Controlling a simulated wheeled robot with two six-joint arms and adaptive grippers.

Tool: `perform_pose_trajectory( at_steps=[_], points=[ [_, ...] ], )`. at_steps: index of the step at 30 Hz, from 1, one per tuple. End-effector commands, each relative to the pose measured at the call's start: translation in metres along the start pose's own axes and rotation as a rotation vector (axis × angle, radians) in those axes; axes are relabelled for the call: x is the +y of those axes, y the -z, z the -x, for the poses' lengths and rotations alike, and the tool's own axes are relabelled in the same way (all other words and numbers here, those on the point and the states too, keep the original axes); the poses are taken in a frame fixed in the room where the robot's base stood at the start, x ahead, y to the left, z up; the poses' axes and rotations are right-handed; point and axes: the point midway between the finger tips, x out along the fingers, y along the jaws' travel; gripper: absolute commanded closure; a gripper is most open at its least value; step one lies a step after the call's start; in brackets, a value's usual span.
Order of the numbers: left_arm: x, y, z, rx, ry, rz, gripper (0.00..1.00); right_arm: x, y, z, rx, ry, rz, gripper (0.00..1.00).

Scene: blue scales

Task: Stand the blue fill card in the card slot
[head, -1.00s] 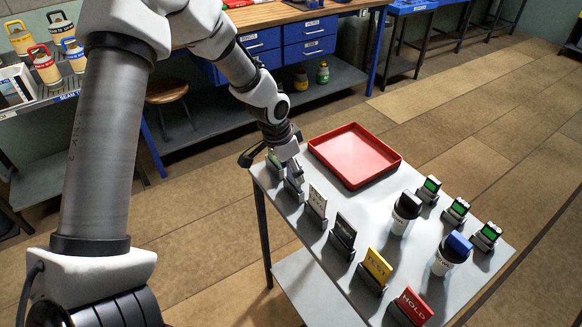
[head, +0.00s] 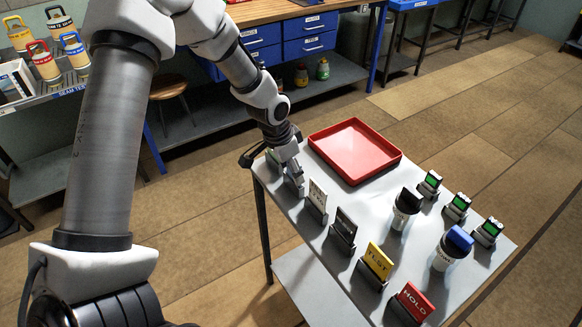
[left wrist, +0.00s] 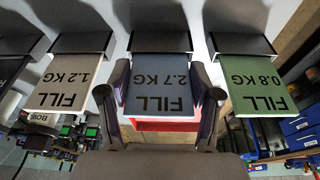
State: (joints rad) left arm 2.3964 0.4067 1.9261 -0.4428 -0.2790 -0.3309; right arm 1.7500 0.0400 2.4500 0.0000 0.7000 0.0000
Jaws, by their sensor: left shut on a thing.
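The blue fill card (left wrist: 160,82) reads FILL 2.7 KG upside down in the left wrist view. My left gripper (left wrist: 163,115) is shut on its side edges. A black card holder (left wrist: 160,42) lies directly at the card's base, and the card lines up with it. I cannot tell how deep the card sits in the slot. In the head view my left gripper (head: 294,180) is low over the far left end of the card row and hides most of the blue card. My right gripper is not in view.
A beige card (left wrist: 72,84) and a green card (left wrist: 254,84) stand close on either side. Dark, yellow TEST (head: 380,262) and red HOLD (head: 414,300) cards continue the row. A red tray (head: 355,152) and capped jars (head: 453,248) share the grey table.

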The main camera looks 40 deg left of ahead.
Motion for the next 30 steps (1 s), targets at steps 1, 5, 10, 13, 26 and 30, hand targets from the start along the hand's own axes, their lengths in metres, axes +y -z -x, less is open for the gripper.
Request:
perform_pose_trajectory(
  at_steps=[1, 5, 10, 13, 26, 30],
  points=[
    [0.000, 0.000, 0.000, 0.000, 0.000, 0.000, 0.73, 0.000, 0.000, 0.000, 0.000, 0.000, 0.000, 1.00],
    [0.000, 0.000, 0.000, 0.000, 0.000, 0.000, 0.73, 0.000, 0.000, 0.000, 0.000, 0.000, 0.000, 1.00],
    [0.000, 0.000, 0.000, 0.000, 0.000, 0.000, 0.07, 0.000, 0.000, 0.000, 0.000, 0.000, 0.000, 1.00],
    [0.000, 0.000, 0.000, 0.000, 0.000, 0.000, 0.07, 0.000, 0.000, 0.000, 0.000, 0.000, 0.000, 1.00],
    [-0.001, 0.002, 0.046, 0.006, 0.001, -0.001, 0.07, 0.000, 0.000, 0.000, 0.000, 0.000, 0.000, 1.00],
    [0.000, 0.001, 0.083, 0.006, 0.001, 0.000, 0.07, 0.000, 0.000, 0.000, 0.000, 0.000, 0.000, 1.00]
  ],
)
